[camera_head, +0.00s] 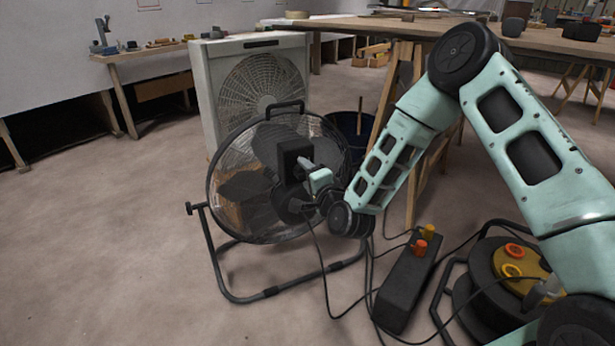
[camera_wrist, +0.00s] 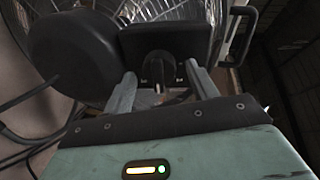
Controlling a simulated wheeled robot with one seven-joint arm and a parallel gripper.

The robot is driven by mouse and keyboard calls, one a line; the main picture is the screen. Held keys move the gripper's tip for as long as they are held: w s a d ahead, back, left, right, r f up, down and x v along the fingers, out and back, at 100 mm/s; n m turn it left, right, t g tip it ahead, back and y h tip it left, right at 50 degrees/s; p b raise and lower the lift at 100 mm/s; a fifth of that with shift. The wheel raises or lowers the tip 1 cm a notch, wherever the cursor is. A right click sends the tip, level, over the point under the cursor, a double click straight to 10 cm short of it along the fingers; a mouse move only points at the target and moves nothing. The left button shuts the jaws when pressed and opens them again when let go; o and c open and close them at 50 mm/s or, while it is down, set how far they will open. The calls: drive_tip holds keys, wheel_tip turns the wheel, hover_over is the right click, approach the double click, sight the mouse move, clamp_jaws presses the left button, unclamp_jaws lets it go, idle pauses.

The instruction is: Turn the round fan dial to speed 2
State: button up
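The black floor fan (camera_head: 240,188) stands on a tubular frame, its motor housing (camera_head: 290,158) facing my arm. In the wrist view a dark round dial (camera_wrist: 158,70) sits on the fan's black control box (camera_wrist: 190,40). A pale mark on the dial points toward the bottom of the picture. Small pale markings flank the dial, too small to read. My gripper (camera_wrist: 160,84) is open, one finger on each side of the dial, with visible gaps and no clear contact. In the head view my gripper (camera_head: 310,168) is at the motor housing and the dial cannot be made out.
A white box fan (camera_head: 210,90) stands behind. A black power strip (camera_head: 405,285) with orange and yellow plugs and a cable reel (camera_head: 480,275) lie at the right, with loose cables around. A workbench (camera_head: 385,32) stands behind my arm. The floor at left is clear.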

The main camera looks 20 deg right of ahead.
drive_tip(key=s+d+r+p, duration=0.1)
drive_tip(key=s+p, duration=0.4)
drive_tip(key=s, duration=1.2)
drive_tip(key=shift+d, duration=0.7)
drive_tip(key=shift+s+r, duration=0.1)
drive_tip(key=shift+r, duration=0.05)
